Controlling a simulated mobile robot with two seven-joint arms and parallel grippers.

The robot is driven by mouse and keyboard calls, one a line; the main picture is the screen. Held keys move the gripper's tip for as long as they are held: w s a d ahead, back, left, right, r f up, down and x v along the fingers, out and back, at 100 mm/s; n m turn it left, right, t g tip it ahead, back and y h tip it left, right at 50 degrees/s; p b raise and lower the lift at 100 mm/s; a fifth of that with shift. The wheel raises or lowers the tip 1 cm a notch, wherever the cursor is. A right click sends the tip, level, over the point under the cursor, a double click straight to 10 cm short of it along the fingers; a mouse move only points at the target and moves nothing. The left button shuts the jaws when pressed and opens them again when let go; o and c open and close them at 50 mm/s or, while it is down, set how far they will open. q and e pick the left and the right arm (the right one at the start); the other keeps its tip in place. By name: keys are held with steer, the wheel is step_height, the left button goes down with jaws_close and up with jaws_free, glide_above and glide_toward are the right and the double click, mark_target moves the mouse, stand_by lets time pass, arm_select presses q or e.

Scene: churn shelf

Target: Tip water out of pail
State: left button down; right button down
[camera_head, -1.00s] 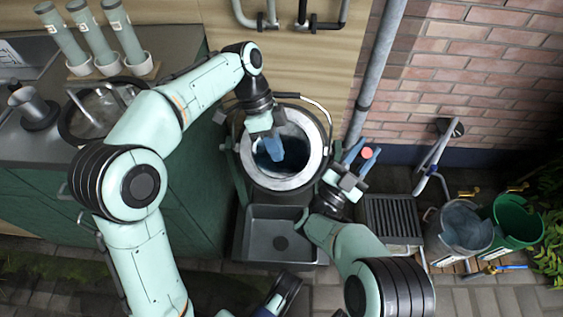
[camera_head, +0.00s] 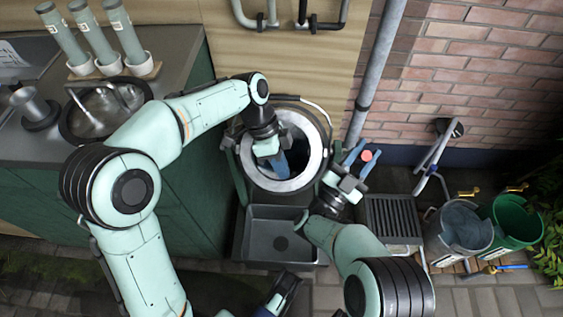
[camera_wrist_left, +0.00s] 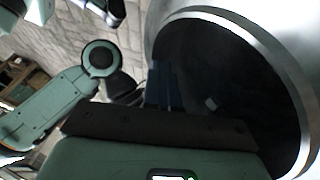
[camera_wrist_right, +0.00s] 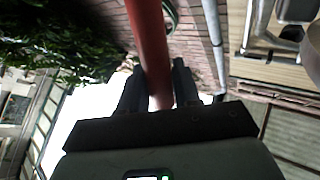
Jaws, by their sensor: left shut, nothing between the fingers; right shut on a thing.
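A round silver metal vessel (camera_head: 311,172) with a wide rim and dark inside stands beside the green cabinet. I cannot tell if it holds water. My left gripper (camera_head: 281,164) reaches into its mouth with shut, empty fingers. In the left wrist view the fingers (camera_wrist_left: 165,86) lie against the dark opening, with the bright rim (camera_wrist_left: 262,32) around it. My right gripper (camera_head: 361,158) is right of the vessel, shut on a red bar (camera_head: 367,154), which also shows in the right wrist view (camera_wrist_right: 150,45). A grey pail (camera_head: 434,243) and a green pail (camera_head: 528,222) stand at the right.
A dark square basin (camera_head: 258,252) lies in front of the vessel. A slatted grate (camera_head: 392,218) is right of it. A grey pipe (camera_head: 378,70) runs down the wall behind. The counter at left holds a round sink (camera_head: 72,128) and several tubes (camera_head: 95,40).

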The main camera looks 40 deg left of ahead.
arm_select(q)
steer(key=shift+s+d+f+g, duration=0.4)
steer(key=shift+s+f, duration=0.05)
steer(key=shift+f, duration=0.1)
arm_select(e)
steer(key=shift+w+a+r, duration=0.15)
steer(key=shift+r, duration=0.15)
steer(key=c, duration=1.2)
jaws_free()
arm_select(q)
steer(key=shift+w, duration=0.1)
arm_select(e)
steer(key=shift+o, duration=1.2)
steer(key=shift+w+a, duration=0.1)
steer(key=shift+a, duration=0.05)
steer(key=shift+f, duration=0.1)
